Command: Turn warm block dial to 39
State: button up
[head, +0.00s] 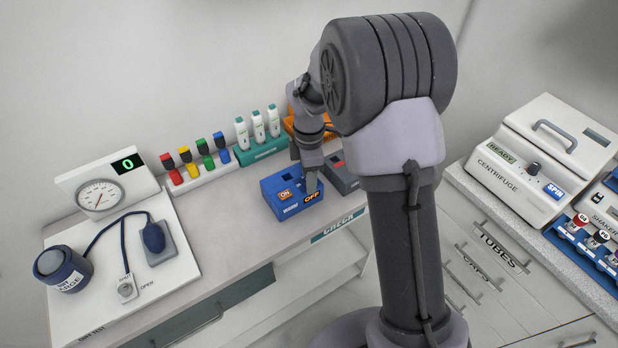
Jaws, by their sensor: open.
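The warm block is a small blue box (286,211) on the bench, with "WARM" lettering on its front. My gripper (311,186) is open and points down over the right part of the block's top. Its fingers cover part of the block, and I cannot tell whether they touch it. The dial and any number beside it cannot be made out.
A dark grey box (342,180) stands close right of the block, and an orange bin (291,125) is behind my arm. A pressure gauge set (98,197) is at left, a centrifuge (538,165) at right.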

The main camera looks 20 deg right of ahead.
grip_shut()
jog(key=shift+r+m, duration=0.1)
jog(key=shift+m, duration=0.3)
jog(key=m+p, duration=0.1)
jog(key=m, duration=0.2)
jog(key=shift+m, duration=0.4)
jog(key=m, duration=0.5)
jog(key=shift+m, duration=0.3)
jog(key=m, duration=0.7)
jog(key=m+b, duration=0.1)
jog(key=m, duration=0.5)
jog(key=shift+m+b, duration=0.3)
jog(key=shift+b, duration=0.05)
